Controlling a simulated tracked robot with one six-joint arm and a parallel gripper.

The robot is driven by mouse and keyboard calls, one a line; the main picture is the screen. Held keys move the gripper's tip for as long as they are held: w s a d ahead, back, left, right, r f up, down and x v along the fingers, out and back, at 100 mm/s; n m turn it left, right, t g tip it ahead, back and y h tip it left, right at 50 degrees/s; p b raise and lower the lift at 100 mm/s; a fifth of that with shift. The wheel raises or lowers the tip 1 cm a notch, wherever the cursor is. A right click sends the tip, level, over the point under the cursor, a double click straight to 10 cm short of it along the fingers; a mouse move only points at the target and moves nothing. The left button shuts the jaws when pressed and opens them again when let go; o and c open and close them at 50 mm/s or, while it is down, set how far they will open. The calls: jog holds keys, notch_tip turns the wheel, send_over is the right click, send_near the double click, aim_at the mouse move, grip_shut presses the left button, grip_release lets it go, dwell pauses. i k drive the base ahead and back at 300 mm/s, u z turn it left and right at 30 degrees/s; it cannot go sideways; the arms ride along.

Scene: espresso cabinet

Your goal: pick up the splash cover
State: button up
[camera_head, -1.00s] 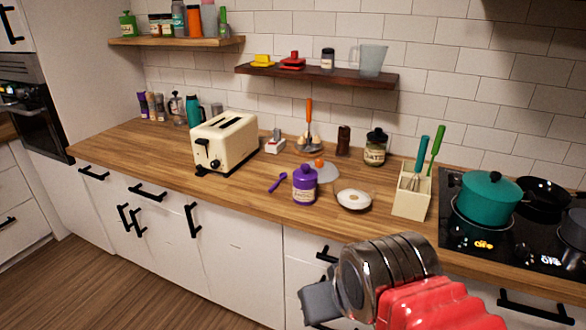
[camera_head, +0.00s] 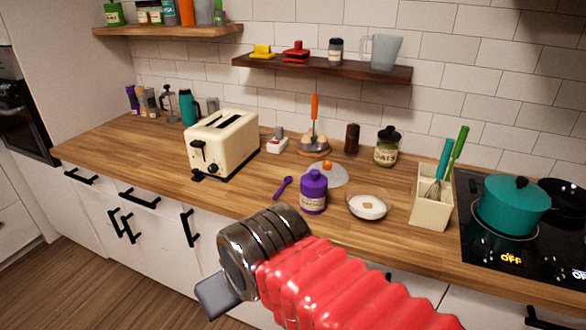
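What looks like the splash cover is a pale grey, see-through low dome (camera_head: 334,177) with an orange knob (camera_head: 327,166). It rests on the wooden counter behind a purple jar (camera_head: 313,194), which hides part of its front edge. My gripper (camera_head: 212,298) shows as a grey end piece beyond my chrome wrist and red sleeve, in front of the counter and lower left of the cover. It is well apart from the cover. Its fingers cannot be made out clearly.
A purple spoon (camera_head: 282,187) lies left of the jar. A white bowl (camera_head: 367,206) and a cream utensil holder (camera_head: 432,208) stand to the right. A cream toaster (camera_head: 222,145) stands to the left. The dark wall shelf (camera_head: 322,68) is above; bare counter lies left of the spoon.

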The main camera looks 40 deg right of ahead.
aim_at(338, 176)
jog(key=u, duration=0.15)
jog(key=i, duration=1.05)
jog(key=z, duration=0.1)
